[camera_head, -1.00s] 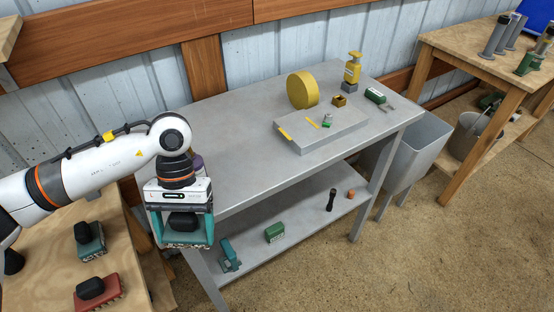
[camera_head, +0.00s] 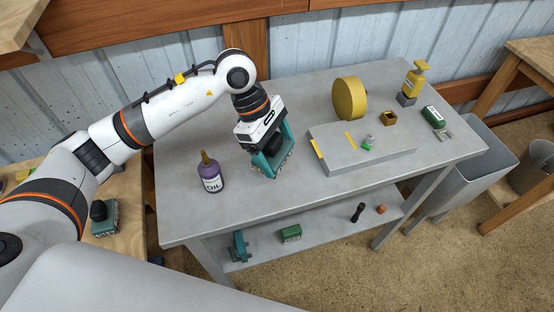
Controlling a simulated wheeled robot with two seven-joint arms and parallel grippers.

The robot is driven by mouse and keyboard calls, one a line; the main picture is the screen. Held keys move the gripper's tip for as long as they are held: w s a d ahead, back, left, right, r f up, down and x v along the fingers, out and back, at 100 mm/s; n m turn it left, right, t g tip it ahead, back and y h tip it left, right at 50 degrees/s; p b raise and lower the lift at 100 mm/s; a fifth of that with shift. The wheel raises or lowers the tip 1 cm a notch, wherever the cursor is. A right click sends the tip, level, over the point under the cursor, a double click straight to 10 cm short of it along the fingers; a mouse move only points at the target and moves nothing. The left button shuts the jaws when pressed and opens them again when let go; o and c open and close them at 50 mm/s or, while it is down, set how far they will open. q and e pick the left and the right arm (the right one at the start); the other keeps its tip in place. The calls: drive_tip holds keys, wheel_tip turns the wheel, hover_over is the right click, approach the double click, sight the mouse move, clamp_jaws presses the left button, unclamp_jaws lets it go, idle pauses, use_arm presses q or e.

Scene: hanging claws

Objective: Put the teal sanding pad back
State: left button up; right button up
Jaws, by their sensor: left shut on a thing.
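My left gripper (camera_head: 268,150) is shut on a teal sanding pad (camera_head: 268,170) with a black knob. The pad is tilted over the grey workbench (camera_head: 215,215), to the right of a purple bottle; I cannot tell whether it touches the top. The gripper covers part of the pad and its knob. Another teal pad with a black knob (camera_head: 104,222) sits on the wooden table at the left, partly covered by my arm. My right gripper is not in view.
The purple bottle (camera_head: 210,178) stands close to the held pad. A grey slab (camera_head: 360,150), yellow disc (camera_head: 349,98), yellow pump bottle (camera_head: 414,82) and green item (camera_head: 433,117) lie further right. The lower shelf (camera_head: 335,220) holds small items. A grey bin (camera_head: 475,165) stands right.

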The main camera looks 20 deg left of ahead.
sight(276, 164)
use_arm(q)
drive_tip(key=shift+f, duration=0.85)
wheel_tip(276, 164, down, 4)
drive_tip(key=shift+r+p, duration=0.1)
drive_tip(key=shift+p, duration=0.5)
drive_tip(key=shift+f+b, duration=0.2)
drive_tip(key=shift+b, duration=0.1)
drive_tip(key=o, duration=1.1)
drive_tip(key=shift+c, duration=0.2)
drive_tip(key=shift+r, duration=0.2)
drive_tip(key=shift+w+a+r, duration=0.1)
drive_tip(key=shift+r, duration=0.05)
drive_tip(key=b+v, duration=0.2)
drive_tip(key=v, duration=0.9)
drive_tip(key=shift+r+b, duration=0.35)
drive_tip(key=shift+b, duration=0.05)
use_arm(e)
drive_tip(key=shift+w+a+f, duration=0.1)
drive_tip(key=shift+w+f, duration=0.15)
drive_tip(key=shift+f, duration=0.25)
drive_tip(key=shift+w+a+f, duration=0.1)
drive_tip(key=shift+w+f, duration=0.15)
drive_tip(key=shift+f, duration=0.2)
